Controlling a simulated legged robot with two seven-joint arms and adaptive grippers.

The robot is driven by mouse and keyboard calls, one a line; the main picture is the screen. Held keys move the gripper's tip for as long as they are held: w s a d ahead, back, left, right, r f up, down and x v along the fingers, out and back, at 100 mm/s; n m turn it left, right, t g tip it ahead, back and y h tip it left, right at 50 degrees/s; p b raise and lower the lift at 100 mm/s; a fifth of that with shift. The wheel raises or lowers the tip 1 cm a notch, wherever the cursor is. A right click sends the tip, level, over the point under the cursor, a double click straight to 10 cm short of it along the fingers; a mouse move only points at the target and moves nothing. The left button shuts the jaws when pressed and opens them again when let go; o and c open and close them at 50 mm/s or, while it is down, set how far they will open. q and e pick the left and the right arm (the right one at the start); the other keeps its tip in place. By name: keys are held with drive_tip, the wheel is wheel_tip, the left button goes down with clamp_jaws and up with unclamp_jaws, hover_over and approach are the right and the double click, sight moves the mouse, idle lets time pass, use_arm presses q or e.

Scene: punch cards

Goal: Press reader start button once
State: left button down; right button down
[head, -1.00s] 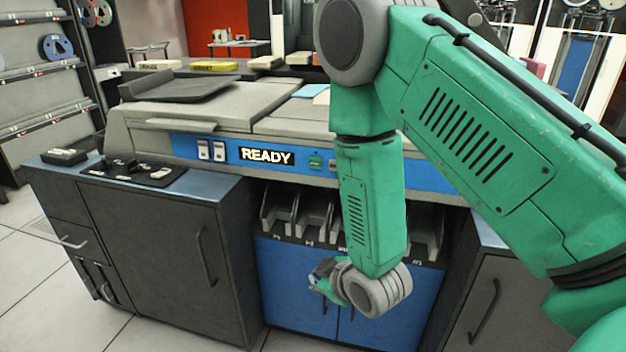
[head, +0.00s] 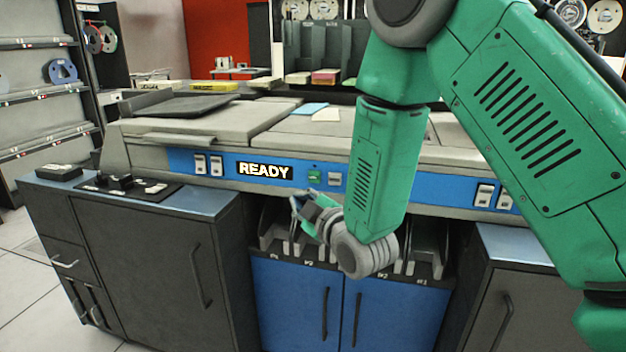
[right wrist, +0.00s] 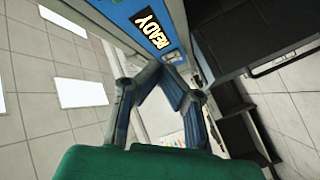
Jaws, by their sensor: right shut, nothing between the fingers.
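The card reader's blue front panel (head: 222,164) carries a lit READY display (head: 265,170). A small green button (head: 314,176) sits on the panel just right of the display. My right gripper (head: 296,202) is shut and empty, just below and slightly left of the green button, apart from it. In the right wrist view the closed fingertips (right wrist: 163,68) lie near the panel beside the READY display (right wrist: 151,33); the green button cannot be made out there. My left gripper is not in view.
White rocker switches (head: 208,164) sit left of the display, more (head: 494,196) at the right. Card hoppers (head: 275,240) stand below the panel above blue cabinet doors (head: 300,305). A dark cabinet (head: 150,255) stands at the left. A shelf rack (head: 40,90) is behind.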

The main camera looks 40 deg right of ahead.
sight(314, 177)
drive_tip(key=w+d, duration=0.2)
drive_tip(key=d, duration=0.1)
drive_tip(key=w+d, duration=0.3)
drive_tip(key=shift+w+d, duration=0.1)
idle(0.6)
idle(0.9)
drive_tip(key=shift+w+d, duration=0.2)
drive_tip(key=shift+d, duration=0.05)
